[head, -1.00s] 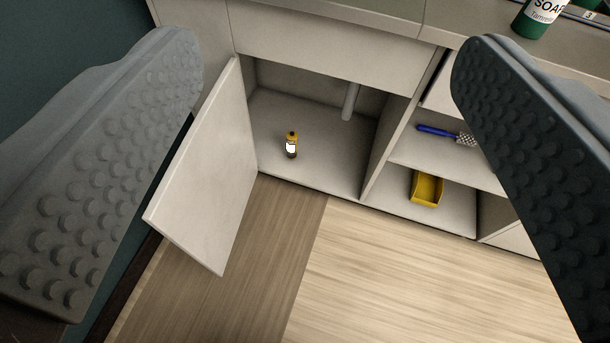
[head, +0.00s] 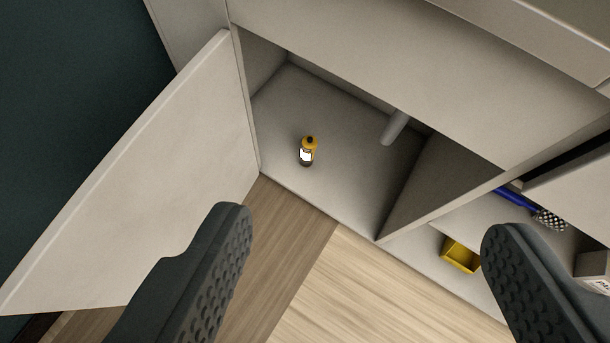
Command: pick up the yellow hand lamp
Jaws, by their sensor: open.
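The yellow hand lamp (head: 308,151) stands upright on the floor of an open cupboard compartment (head: 345,120). It has a yellow top with a dark cap, a bright white middle and a dark base. My gripper (head: 365,225) is open and empty, its two dark studded fingers wide apart at the lower left and lower right of the picture. The lamp shows beyond the fingertips, between them and left of their middle. Nothing hides it.
The cupboard door (head: 140,165) stands open on the left. A grey pipe (head: 395,127) comes down inside the compartment, right of the lamp. A divider (head: 440,185) separates it from shelves with a yellow bin (head: 461,256) and a blue-handled brush (head: 517,200). Wooden floor lies in front.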

